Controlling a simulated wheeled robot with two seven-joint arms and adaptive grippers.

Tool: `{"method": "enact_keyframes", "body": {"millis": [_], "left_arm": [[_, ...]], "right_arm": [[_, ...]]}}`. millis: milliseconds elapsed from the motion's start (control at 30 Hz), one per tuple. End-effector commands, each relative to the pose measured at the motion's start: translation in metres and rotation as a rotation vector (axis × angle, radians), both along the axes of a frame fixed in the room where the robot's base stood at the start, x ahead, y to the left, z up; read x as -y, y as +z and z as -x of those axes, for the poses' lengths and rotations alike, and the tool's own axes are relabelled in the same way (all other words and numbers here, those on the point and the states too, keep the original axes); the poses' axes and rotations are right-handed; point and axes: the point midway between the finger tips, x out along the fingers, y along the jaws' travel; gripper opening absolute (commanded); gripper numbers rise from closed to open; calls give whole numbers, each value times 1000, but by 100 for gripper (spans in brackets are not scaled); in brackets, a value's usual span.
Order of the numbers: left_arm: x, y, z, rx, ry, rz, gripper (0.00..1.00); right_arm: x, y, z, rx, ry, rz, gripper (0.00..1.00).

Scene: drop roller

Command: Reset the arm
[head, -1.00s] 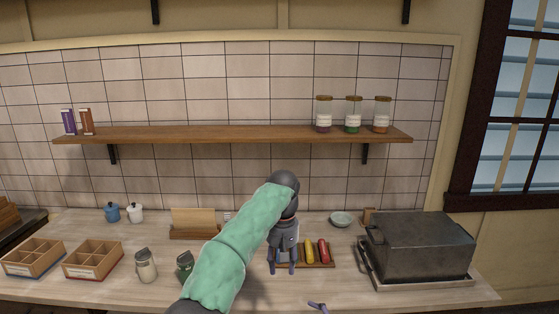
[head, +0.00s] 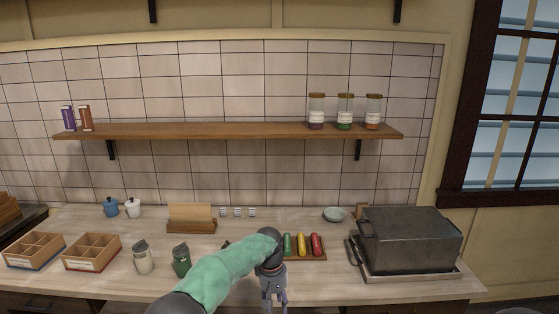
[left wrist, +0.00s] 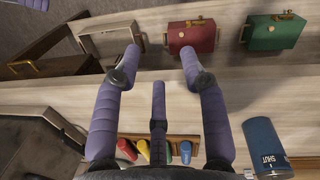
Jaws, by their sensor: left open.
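My left arm comes in from the bottom of the head view with a green sleeve. My left gripper (head: 273,299) hangs pointing down at the counter's front edge. In the left wrist view its purple fingers (left wrist: 160,60) are spread apart with nothing between them. Beyond them are a red case-like front (left wrist: 192,36) and a green one (left wrist: 274,33), each with a handle. My right gripper is out of view.
A wooden tray (head: 320,257) with coloured rollers lies behind my gripper. A dark lidded pot (head: 410,240) stands at right. A grey shaker (head: 143,258), a green shaker (head: 181,261) and divided boxes (head: 34,250) stand left. A blue cylinder (left wrist: 263,146) is close in the wrist view.

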Motion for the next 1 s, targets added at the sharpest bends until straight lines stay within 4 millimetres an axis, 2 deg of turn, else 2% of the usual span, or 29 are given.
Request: {"method": "enact_keyframes", "body": {"millis": [33, 200, 367, 500, 600, 700, 800, 900, 1000], "left_arm": [[-6, -30, 7, -15, -18, 16, 42], [-22, -125, 40, -17, -81, 93, 42], [-38, -199, 91, -7, -115, 162, 42], [-51, -249, 147, 8, -127, 210, 42], [-61, -276, 193, 21, -128, 234, 42], [-70, -294, 241, 36, -123, 249, 42], [-78, -302, 284, 52, -119, 254, 42], [-84, -304, 319, 66, -117, 251, 42], [-88, -303, 341, 76, -116, 246, 42]], "right_arm": [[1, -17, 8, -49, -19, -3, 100], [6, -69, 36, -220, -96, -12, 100], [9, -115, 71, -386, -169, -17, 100], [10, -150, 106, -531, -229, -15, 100], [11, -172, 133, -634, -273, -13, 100], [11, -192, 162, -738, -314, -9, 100], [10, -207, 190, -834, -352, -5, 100], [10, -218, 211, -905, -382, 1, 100], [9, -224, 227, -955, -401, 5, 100]]}}
